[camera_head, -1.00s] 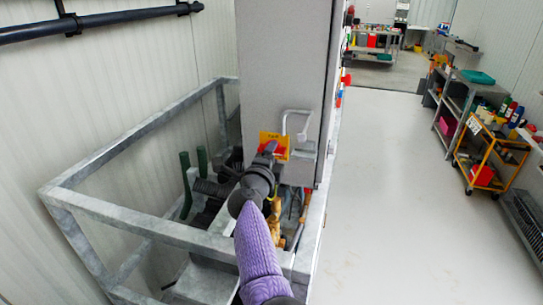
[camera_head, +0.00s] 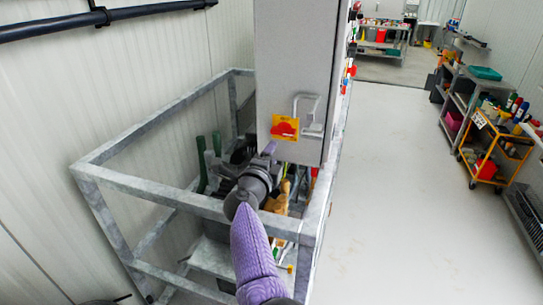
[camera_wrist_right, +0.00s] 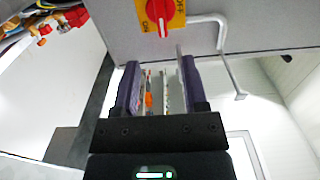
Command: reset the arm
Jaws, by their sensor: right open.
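My right arm comes in from the bottom in a purple sleeve. My right gripper (camera_head: 269,148) is in front of the grey cabinet (camera_head: 292,65), just below and left of a red rotary switch on a yellow plate (camera_head: 284,127). In the right wrist view, the right gripper (camera_wrist_right: 160,75) has its two purple-grey fingers apart, with nothing held between them. The red switch knob (camera_wrist_right: 160,14) shows beyond the fingertips, apart from them. My left gripper is not in view.
A bent grey handle (camera_head: 306,108) sits beside the switch. A galvanized frame (camera_head: 150,197) surrounds the pump parts below the cabinet. A yellow cart (camera_head: 489,153) and shelves stand at the right. The pale floor (camera_head: 390,190) between is clear.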

